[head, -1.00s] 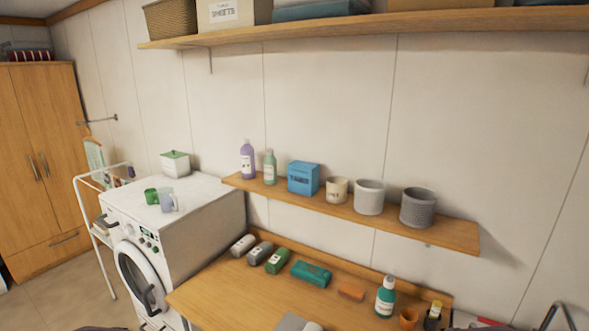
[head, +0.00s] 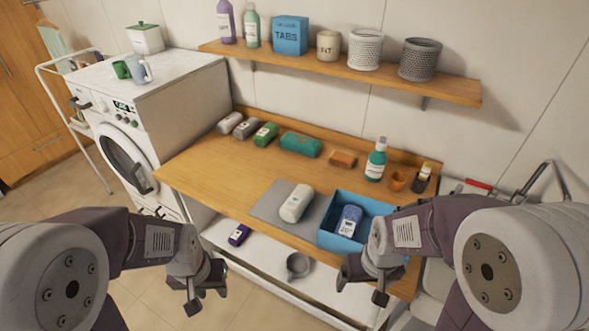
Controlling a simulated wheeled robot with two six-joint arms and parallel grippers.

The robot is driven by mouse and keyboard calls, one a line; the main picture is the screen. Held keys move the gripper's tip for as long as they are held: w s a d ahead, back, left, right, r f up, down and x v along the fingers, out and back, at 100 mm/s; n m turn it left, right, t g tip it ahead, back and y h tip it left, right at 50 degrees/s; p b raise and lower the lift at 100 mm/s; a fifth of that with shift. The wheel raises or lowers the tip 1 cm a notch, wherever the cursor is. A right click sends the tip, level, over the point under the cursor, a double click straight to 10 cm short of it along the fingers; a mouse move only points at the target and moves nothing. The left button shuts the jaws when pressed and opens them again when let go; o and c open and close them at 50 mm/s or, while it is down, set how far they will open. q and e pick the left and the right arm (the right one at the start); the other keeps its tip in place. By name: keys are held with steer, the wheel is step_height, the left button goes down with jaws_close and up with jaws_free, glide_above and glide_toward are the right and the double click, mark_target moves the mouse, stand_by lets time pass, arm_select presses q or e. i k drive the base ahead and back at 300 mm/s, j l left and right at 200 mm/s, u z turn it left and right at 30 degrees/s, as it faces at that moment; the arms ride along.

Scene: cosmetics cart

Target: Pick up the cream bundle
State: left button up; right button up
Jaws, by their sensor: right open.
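A cream-white rolled bundle (head: 296,203) lies on a grey mat (head: 268,203) near the front of the wooden worktop, with a band or label around it. A second pale bundle (head: 230,122) lies at the left end of the row along the back of the worktop. My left gripper (head: 206,296) is empty, its fingers apart, in front of the worktop at the lower left. My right gripper (head: 361,291) is open and empty, in front of the blue bin. Neither gripper touches a bundle.
A blue bin (head: 327,234) holding a blue labelled pack stands right of the mat. Grey (head: 247,128), green (head: 265,134) and teal (head: 300,145) bundles line the back. A wall shelf (head: 340,72) hangs above. The worktop's left front is clear.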

mark_target(296, 205)
steer(key=z, duration=2.1)
steer(key=u, duration=1.95)
steer(key=i+j+z, duration=0.9)
steer(key=j, duration=0.35)
steer(key=i, duration=0.1)
